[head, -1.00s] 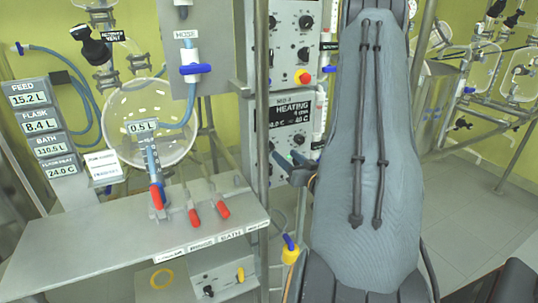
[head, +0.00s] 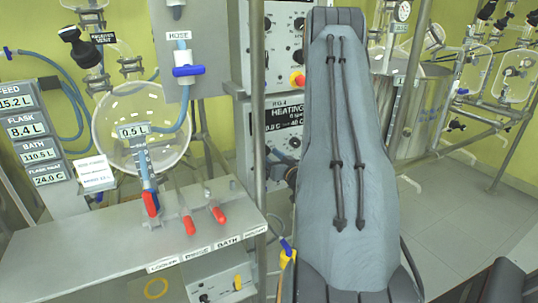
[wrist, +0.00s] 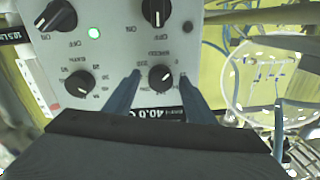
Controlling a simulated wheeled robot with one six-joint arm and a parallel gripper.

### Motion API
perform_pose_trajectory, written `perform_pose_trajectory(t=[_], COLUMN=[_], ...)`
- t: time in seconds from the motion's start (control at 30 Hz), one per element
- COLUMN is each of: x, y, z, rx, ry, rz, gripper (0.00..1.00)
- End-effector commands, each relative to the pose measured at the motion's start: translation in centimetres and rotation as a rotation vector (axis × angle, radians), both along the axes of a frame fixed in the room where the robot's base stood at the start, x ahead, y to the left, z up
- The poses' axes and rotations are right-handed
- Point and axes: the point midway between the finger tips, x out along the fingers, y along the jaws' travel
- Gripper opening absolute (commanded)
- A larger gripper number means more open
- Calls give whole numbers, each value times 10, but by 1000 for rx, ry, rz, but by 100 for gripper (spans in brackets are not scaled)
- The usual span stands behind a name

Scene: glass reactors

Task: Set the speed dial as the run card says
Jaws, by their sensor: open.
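The speed dial (wrist: 161,77) is a black knob on the grey control box, with numbers around it and an upside-down label above it in the wrist view. My gripper (wrist: 160,76) is open, with one blue-grey finger on each side of the dial in that view. I cannot tell whether the fingers touch it. The dial's exact setting is too small to read. In the head view, the control box (head: 257,118) is partly behind my arm, and the gripper's tips are hard to make out. A small white card (head: 95,173) stands on the left; its text is unreadable.
A steel post (head: 258,90) stands beside the box. A bench with red-handled valves (head: 189,224) is at left.

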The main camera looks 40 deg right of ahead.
Motion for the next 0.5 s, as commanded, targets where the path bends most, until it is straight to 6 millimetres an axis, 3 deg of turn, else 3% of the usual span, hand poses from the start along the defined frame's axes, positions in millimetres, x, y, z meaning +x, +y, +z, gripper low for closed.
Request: perform_pose_trajectory(t=[0.2, 0.43, 0.5], x=[1, 1, 1], y=[0, 0, 0], z=[0, 0, 0], rx=[0, 0, 0], ry=[0, 0, 0], rz=[1, 1, 1], gripper=[50, 13, 9])
